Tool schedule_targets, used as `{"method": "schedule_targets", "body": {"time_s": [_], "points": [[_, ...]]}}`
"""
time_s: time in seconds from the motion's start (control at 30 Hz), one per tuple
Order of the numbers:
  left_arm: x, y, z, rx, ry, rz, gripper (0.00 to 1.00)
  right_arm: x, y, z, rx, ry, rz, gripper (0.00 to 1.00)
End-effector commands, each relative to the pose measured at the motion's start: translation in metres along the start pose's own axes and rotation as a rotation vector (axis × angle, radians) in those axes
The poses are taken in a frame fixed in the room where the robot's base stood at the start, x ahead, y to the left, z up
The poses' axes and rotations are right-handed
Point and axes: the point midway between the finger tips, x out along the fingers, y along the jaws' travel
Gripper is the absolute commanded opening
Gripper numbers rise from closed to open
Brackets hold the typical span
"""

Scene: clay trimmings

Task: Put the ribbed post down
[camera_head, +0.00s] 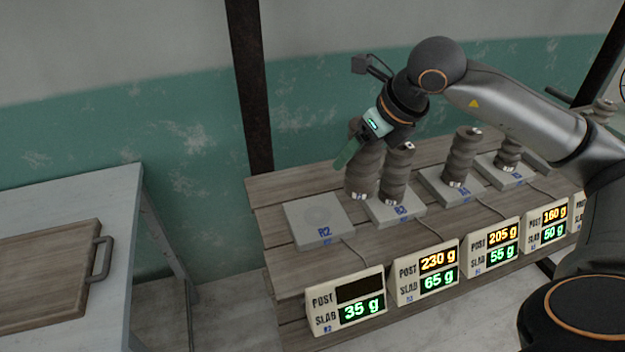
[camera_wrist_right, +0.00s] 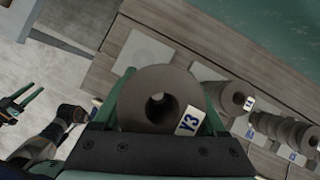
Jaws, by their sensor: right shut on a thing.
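My right gripper (camera_head: 347,150) is shut on a grey-brown ribbed post (camera_head: 364,170), held roughly upright just right of the R2 scale plate (camera_head: 317,222). In the right wrist view the post's round top (camera_wrist_right: 135,95), with a centre hole and a Y3 tag, sits between the green fingers. The R2 plate is bare, and its display box (camera_head: 345,303) has a dark POST line and SLAB 35 g. Whether the post's foot touches anything is unclear. My left gripper (camera_wrist_right: 20,104) shows small at the left of the right wrist view, away from the post.
Another ribbed post (camera_head: 397,178) stands on the R3 plate, close right of the held one. More posts (camera_head: 462,158) stand on plates further right, with lit display boxes (camera_head: 428,271) in front. A white table (camera_head: 120,195) with a handled wooden board (camera_head: 45,270) stands left.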

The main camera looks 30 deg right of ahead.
Motion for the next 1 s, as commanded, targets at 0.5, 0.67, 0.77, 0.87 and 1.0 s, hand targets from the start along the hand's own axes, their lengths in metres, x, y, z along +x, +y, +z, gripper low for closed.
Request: {"method": "schedule_targets", "body": {"time_s": [0.5, 0.67, 0.77, 0.87, 1.0], "points": [[-0.01, 0.003, -0.015, -0.002, 0.005, 0.002, 0.5, 0.083, 0.033, 0.026, 0.001, -0.005, 0.0, 0.0], [-0.011, 0.003, -0.017, -0.002, 0.006, 0.003, 0.5, 0.095, 0.037, 0.027, 0.0, -0.003, 0.001, 0.0], [-0.014, 0.003, -0.019, -0.002, 0.005, 0.003, 0.5, 0.108, 0.038, 0.022, 0.0, 0.001, -0.002, 0.0], [-0.015, 0.004, -0.022, -0.002, 0.006, 0.004, 0.5, 0.119, 0.037, 0.015, 0.0, -0.001, -0.002, 0.0], [-0.016, 0.004, -0.022, -0.002, 0.006, 0.004, 0.5, 0.126, 0.038, 0.012, 0.0, -0.004, -0.001, 0.0]]}}
